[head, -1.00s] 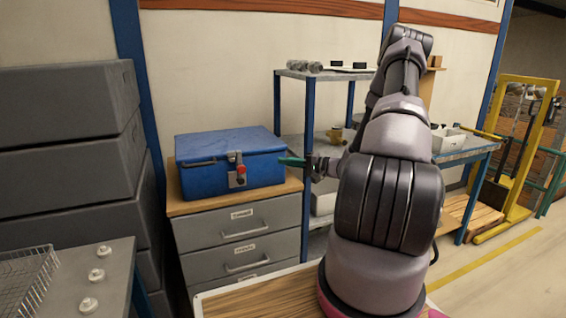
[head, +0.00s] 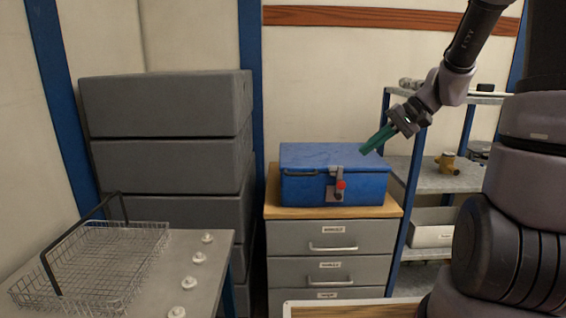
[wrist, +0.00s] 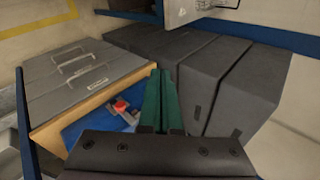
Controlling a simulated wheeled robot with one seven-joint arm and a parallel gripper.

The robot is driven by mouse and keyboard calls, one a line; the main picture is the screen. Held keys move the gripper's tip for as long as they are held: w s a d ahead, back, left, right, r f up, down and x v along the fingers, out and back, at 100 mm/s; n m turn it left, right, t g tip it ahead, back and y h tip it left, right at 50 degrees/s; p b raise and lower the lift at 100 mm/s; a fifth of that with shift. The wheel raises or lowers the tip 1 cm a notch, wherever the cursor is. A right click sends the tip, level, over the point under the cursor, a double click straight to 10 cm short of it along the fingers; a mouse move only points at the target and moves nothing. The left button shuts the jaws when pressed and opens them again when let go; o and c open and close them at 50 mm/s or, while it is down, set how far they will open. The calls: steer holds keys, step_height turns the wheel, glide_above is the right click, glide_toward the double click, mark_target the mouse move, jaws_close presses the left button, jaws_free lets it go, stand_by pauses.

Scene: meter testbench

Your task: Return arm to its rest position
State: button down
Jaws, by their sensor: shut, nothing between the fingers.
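My gripper (head: 376,139) has green fingers and is shut and empty. In the head view it is raised at the right of centre, pointing down and left, in front of the upper right part of the blue box (head: 312,186). It also shows in the wrist view (wrist: 160,100), with its fingers side by side. My arm reaches in from the right edge of the head view, bent at the wrist. The blue box is closed, with a latch and a red part (head: 341,185) on its front. In the wrist view the gripper hides part of the box.
The box stands on a grey drawer cabinet (head: 333,236) with a wooden top. Stacked grey cases (head: 165,106) stand to the left. A wire basket (head: 92,262) and several white knobs (head: 199,258) are on a grey table. A shelf with a brass fitting (head: 446,163) is at right.

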steer(key=s+d+r+m+t+h, duration=0.1)
steer(key=s+r+t+h, duration=0.4)
steer(key=s+r, duration=0.8)
steer(key=shift+s+d+h, duration=0.7)
steer(key=shift+s+h, duration=0.3)
steer(key=shift+s, duration=0.25)
